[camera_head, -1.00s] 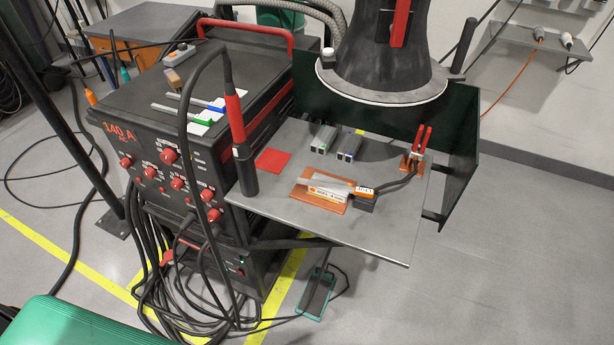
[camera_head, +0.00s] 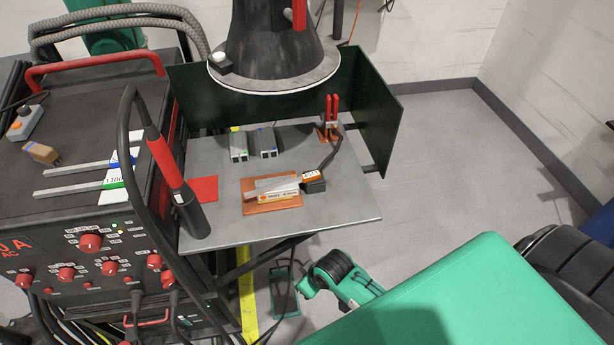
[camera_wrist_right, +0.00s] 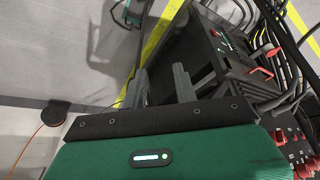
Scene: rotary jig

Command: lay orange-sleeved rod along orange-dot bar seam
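On the steel shelf, a flat orange-brown pad (camera_head: 287,204) carries grey bar pieces (camera_head: 270,184) and a white label with an orange mark. An orange sleeve with dark print (camera_head: 310,175) shows at their right end, apparently on a rod lying along the bars. Exact contact with the seam is too small to tell. My left gripper is not in view.
The shelf (camera_head: 340,200) holds a red square (camera_head: 204,189), a black torch holder at left and a red-handled clamp (camera_head: 331,115). A dark green screen (camera_head: 383,115) and black cone (camera_head: 275,40) stand behind. Rods with green and blue sleeves lie on the welder (camera_head: 60,220).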

